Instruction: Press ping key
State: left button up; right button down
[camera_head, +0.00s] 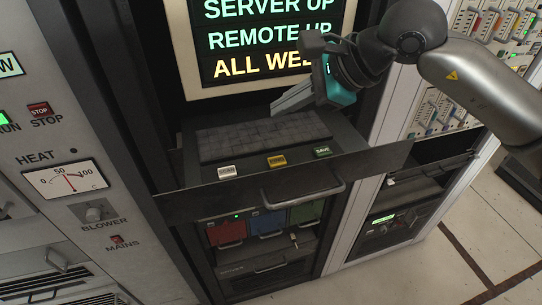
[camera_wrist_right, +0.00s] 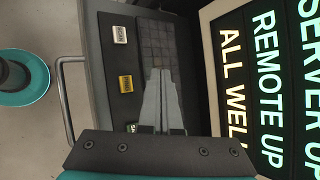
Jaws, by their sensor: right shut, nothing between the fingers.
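A pull-out drawer (camera_head: 352,160) holds a dark keyboard (camera_head: 262,133) and a row of three labelled keys along its front. The white key (camera_head: 227,171) is at the left, the yellow key (camera_head: 277,160) in the middle and the green key (camera_head: 322,151) at the right. The green one reads SAVE; I cannot read the other two labels surely. My right gripper (camera_head: 273,108) is shut and empty, its tips at the keyboard's back part, behind the keys. In the right wrist view the tips (camera_wrist_right: 160,73) overlap the keyboard, apart from the white key (camera_wrist_right: 120,35) and yellow key (camera_wrist_right: 126,83). My left gripper is out of view.
A screen (camera_head: 262,42) behind the keyboard reads SERVER UP, REMOTE UP, ALL WELL. A handle (camera_head: 304,194) sticks out from the drawer front. Red, blue and green units (camera_head: 267,224) sit below. A grey panel with a heat meter (camera_head: 66,180) stands left; the right floor (camera_head: 430,255) is clear.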

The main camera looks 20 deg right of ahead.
jog(key=shift+d, duration=0.15)
jog(key=shift+f, duration=0.1)
jog(key=b, duration=0.5)
send_over(283, 162)
notch_tip(283, 162, down, 7)
jog(key=shift+f, duration=0.15)
jog(key=shift+f+b, duration=0.55)
jog(key=shift+f, duration=0.15)
dwell(1.4)
jog(key=shift+f+b, duration=0.45)
jog(key=shift+b, duration=0.25)
jog(key=shift+f+b, duration=0.35)
jog(key=shift+b, duration=0.15)
dwell(0.4)
jog(key=shift+r, duration=0.15)
jog(key=shift+r+p, duration=0.35)
jog(key=shift+r, duration=0.3)
